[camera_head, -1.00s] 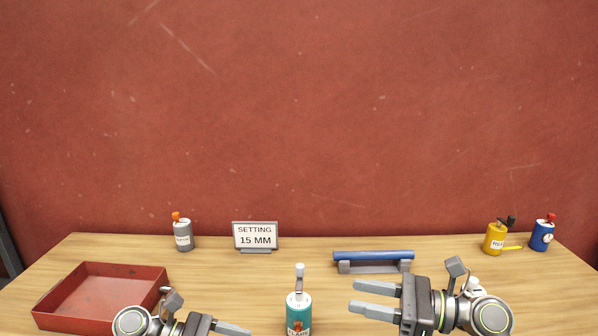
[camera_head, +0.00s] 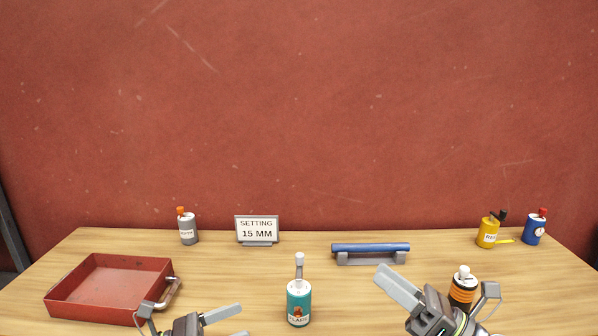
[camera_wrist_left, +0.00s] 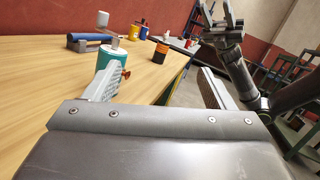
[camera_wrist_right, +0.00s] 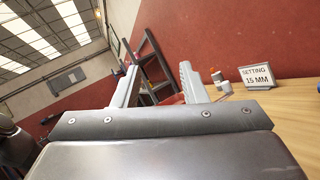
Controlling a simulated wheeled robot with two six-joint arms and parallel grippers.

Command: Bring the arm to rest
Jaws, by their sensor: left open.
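My left gripper (camera_head: 238,320) is at the bottom edge of the head view, left of the teal bottle (camera_head: 299,302), with its fingers pointing right. In the left wrist view its fingers (camera_wrist_left: 158,78) are spread with nothing held. My right gripper (camera_head: 386,277) is at the lower right of the head view, its fingers pointing up and left, in front of the blue bar on its grey stand (camera_head: 371,248). In the right wrist view its fingers (camera_wrist_right: 158,78) are apart and nothing shows between them but background. Most of the left arm is out of the head view.
A red tray (camera_head: 97,315) stands at the left. A grey bottle (camera_head: 188,230) and the sign "SETTING 15 MM" (camera_head: 257,230) are at the back. A black and orange bottle (camera_head: 462,292) stands beside my right gripper. Yellow (camera_head: 487,234) and blue (camera_head: 534,231) bottles are back right.

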